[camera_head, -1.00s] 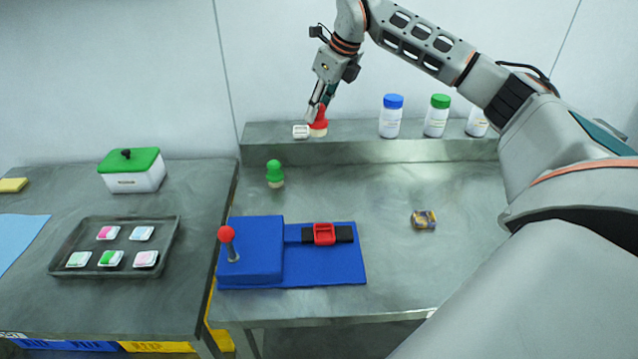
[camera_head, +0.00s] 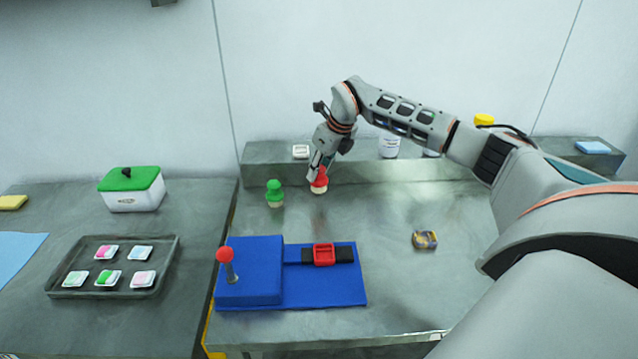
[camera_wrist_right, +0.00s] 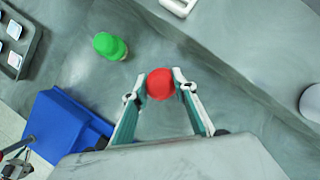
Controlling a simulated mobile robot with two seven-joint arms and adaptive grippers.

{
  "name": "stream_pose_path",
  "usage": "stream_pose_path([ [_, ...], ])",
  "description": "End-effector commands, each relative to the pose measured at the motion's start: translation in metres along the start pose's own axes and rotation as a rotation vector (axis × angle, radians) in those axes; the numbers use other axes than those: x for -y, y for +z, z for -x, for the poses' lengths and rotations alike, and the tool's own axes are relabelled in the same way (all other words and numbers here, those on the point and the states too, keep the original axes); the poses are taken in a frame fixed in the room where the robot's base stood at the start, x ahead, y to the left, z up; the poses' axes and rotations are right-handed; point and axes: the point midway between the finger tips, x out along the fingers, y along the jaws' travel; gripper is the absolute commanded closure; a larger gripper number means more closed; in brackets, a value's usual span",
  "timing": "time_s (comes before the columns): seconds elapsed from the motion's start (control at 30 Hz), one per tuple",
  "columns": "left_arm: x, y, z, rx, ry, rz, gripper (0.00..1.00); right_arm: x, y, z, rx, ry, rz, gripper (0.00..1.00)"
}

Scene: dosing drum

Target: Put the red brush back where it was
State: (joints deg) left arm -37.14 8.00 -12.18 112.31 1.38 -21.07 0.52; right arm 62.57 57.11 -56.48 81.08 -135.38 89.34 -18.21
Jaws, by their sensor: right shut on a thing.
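The red brush (camera_head: 320,183) has a red knob and a pale base. It is upright at the back of the right table, to the right of the green brush (camera_head: 275,193). My right gripper (camera_head: 318,172) is shut on its red knob from above. The right wrist view shows the red knob (camera_wrist_right: 160,84) between the two fingertips, with the green brush (camera_wrist_right: 110,46) apart from it at upper left. I cannot tell whether the red brush's base touches the table. My left gripper is not in view.
A raised shelf (camera_head: 450,172) behind carries a small white dish (camera_head: 300,151) and bottles partly hidden by my arm. A blue fixture (camera_head: 335,290) with a red-knobbed lever stands in front. A small patterned block (camera_head: 425,239) lies to the right. A tray (camera_head: 60,281) is on the left table.

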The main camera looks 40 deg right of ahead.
Motion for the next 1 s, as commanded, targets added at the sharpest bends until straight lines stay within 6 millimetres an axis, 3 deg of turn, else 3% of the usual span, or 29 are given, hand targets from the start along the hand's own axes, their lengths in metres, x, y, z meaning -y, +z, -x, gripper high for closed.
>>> stream_pose_path([
  [0.17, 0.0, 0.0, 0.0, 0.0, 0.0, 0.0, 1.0, 0.0, -0.004, -0.01, -0.001, 0.001, 0.0, 0.9],
  [0.4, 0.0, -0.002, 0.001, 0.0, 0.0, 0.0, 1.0, 0.0, -0.017, -0.04, -0.002, 0.001, 0.0, 0.9],
  [0.8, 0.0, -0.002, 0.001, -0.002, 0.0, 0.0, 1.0, 0.0, -0.019, -0.045, 0.0, 0.0, 0.0, 0.9],
  [0.83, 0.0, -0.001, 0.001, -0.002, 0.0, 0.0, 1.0, 0.0, -0.019, -0.045, -0.001, 0.0, 0.0, 0.71],
  [0.9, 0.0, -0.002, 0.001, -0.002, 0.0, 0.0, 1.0, 0.0, -0.019, -0.045, -0.001, 0.0, 0.0, 0.56],
  [1.0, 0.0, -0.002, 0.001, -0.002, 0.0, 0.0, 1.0, 0.0, -0.019, -0.045, -0.001, 0.0, 0.0, 0.56],
])
